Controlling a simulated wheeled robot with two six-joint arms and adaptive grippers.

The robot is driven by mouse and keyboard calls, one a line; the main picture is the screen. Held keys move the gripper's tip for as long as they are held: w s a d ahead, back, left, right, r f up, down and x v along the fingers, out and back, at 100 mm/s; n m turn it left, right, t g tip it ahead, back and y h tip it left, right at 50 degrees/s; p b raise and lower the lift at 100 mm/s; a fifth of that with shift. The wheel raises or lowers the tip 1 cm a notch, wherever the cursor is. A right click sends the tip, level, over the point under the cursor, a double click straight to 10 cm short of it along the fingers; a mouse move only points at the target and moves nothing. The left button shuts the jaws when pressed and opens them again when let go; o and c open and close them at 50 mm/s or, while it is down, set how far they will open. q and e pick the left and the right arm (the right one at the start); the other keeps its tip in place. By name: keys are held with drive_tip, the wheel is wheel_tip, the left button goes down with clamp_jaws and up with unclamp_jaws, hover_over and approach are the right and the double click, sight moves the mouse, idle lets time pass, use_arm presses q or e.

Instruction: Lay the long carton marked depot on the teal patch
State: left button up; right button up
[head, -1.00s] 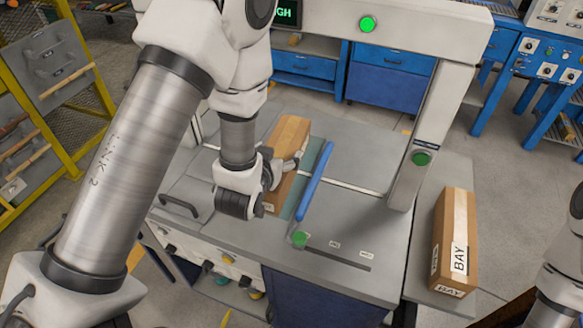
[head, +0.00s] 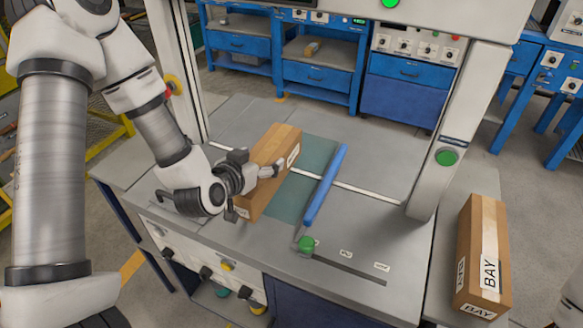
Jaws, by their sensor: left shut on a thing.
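A long brown carton (head: 274,150) is in my left gripper (head: 250,176), at the left edge of the teal patch (head: 318,152). The carton's white labels are partly hidden or too small to read. I cannot tell whether it touches the table or hangs just above it. The left gripper is shut on it from the left and front. Most of the patch shows bare to the carton's right. My right gripper is out of view.
A blue bar (head: 325,186) runs along the patch's right side, with a green button (head: 306,244) at its near end. A pale frame post (head: 465,120) rises at the right of the grey table (head: 378,222). The table's right part is mostly clear.

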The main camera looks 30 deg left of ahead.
sight(291, 140)
use_arm(q)
drive_tip(key=shift+w+d+r+p, duration=0.15)
drive_tip(key=shift+w+p, duration=0.45)
drive_tip(key=shift+w, duration=0.05)
drive_tip(key=w, duration=0.3)
drive_tip(key=w+d+p, duration=0.1)
drive_tip(key=w, duration=0.2)
drive_tip(key=w+d+f, duration=0.1)
drive_tip(key=w, duration=0.2)
drive_tip(key=shift+w+d, duration=0.1)
drive_tip(key=shift+d, duration=0.05)
wheel_tip(291, 140, down, 4)
drive_tip(key=shift+r+p, duration=0.25)
drive_tip(key=shift+p, duration=0.15)
drive_tip(key=shift+w+f, duration=0.1)
drive_tip(key=shift+f, duration=0.15)
drive_tip(key=o, duration=1.5)
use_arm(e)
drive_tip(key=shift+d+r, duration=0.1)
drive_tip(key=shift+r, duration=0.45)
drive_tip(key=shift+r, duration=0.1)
